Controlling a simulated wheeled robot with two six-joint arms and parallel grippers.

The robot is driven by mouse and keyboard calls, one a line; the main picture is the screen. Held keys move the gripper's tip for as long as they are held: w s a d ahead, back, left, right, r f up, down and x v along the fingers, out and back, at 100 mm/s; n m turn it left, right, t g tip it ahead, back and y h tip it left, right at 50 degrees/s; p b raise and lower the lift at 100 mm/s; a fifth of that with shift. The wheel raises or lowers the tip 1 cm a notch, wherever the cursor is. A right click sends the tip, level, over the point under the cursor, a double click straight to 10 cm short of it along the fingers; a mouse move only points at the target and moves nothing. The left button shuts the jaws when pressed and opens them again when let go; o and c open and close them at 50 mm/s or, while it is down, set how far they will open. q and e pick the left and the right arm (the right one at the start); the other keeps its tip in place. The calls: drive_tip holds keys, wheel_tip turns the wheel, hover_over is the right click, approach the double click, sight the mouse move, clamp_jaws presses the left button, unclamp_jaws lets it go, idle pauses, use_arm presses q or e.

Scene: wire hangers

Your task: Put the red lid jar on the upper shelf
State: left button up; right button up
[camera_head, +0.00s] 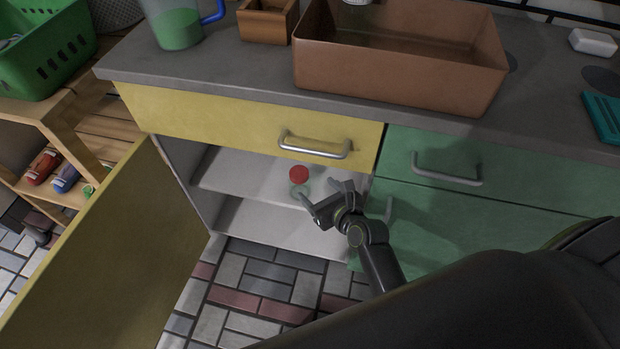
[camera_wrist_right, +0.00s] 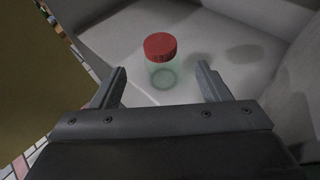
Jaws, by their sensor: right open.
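The red lid jar (camera_head: 299,175) stands upright on the upper shelf (camera_head: 240,172) inside the open cabinet. It is a clear greenish jar with a red lid, and it also shows in the right wrist view (camera_wrist_right: 161,62). My right gripper (camera_head: 323,192) is open at the front of the shelf, close to the jar. In the right wrist view its two fingers (camera_wrist_right: 162,82) are spread apart, with the jar beyond and between them, and no finger is seen touching it. My left gripper is not in view.
The yellow cabinet door (camera_head: 110,255) hangs open at the left. A yellow drawer (camera_head: 240,120) is shut above the shelf. A lower shelf (camera_head: 265,222) looks empty. Green drawers (camera_head: 490,205) stand at the right. A copper basin (camera_head: 400,65) sits on the counter (camera_head: 220,80).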

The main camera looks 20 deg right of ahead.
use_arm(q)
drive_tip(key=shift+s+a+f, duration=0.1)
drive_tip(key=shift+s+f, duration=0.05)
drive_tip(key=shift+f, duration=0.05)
use_arm(e)
drive_tip(key=s+d+f+n+g, duration=0.2)
drive_tip(key=s+f+n+g, duration=0.1)
drive_tip(key=s+n, duration=0.6)
drive_tip(key=s+d+f+n+g+h, duration=0.1)
drive_tip(key=s+d+f+n+g, duration=0.2)
drive_tip(key=s+n, duration=0.7)
drive_tip(key=s+d+f+n+g+h, duration=0.1)
drive_tip(key=s+f+n+g, duration=0.3)
drive_tip(key=s+n, duration=0.5)
drive_tip(key=d+n+g, duration=0.1)
drive_tip(key=n, duration=0.3)
drive_tip(key=shift+s+d+g, duration=0.15)
drive_tip(key=shift+d+g, duration=0.1)
drive_tip(key=shift+g, duration=0.15)
